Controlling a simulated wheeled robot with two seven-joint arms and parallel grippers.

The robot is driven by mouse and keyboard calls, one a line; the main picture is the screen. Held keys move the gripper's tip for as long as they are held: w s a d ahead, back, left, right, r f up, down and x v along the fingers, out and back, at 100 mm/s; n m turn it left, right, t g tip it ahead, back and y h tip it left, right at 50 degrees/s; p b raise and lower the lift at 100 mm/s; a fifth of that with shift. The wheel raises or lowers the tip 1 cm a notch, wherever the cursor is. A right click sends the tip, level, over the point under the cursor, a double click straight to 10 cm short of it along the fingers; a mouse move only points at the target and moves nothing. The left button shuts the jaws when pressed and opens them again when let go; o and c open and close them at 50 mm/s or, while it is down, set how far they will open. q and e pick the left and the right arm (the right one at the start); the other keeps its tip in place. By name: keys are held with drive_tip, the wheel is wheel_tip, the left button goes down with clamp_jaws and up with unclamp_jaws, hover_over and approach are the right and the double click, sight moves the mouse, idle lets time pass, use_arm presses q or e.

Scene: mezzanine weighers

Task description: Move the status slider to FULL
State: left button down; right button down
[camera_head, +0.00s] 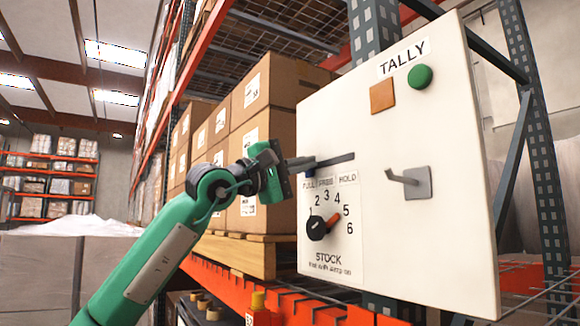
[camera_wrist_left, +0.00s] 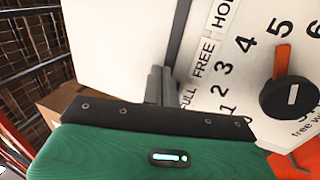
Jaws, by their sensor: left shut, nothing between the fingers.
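The white TALLY panel (camera_head: 440,120) carries a dark horizontal slider track (camera_head: 336,159) above the printed labels FULL, FREE and HOLD (camera_head: 329,182). The track also shows in the left wrist view (camera_wrist_left: 183,30), running up from my fingers. My left gripper (camera_head: 303,163) is shut, its fingertips at the left end of the track, by the FULL label. In the left wrist view the shut fingers (camera_wrist_left: 158,86) lie beside the FULL end. I cannot make out the slider's handle; the fingers may hide it. I cannot tell whether they touch it. My right gripper is in neither view.
Below the labels is a black rotary knob (camera_head: 317,229) with an orange pointer among numbers. A grey plate with a hook (camera_head: 412,182) sits to the right, with an orange square (camera_head: 382,96) and green button (camera_head: 420,77) above. Stacked cartons (camera_head: 262,100) stand behind my arm.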

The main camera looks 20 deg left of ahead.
use_arm(q)
drive_tip(key=shift+s+d+b, duration=0.45)
drive_tip(key=shift+d+b, duration=0.1)
drive_tip(key=shift+d, duration=0.05)
drive_tip(key=s+a+b, duration=0.2)
drive_tip(key=s+a, duration=0.4)
drive_tip(key=s, duration=0.2)
drive_tip(key=shift+a+b, duration=0.15)
drive_tip(key=shift+b, duration=0.25)
idle(0.4)
drive_tip(key=shift+w, duration=0.1)
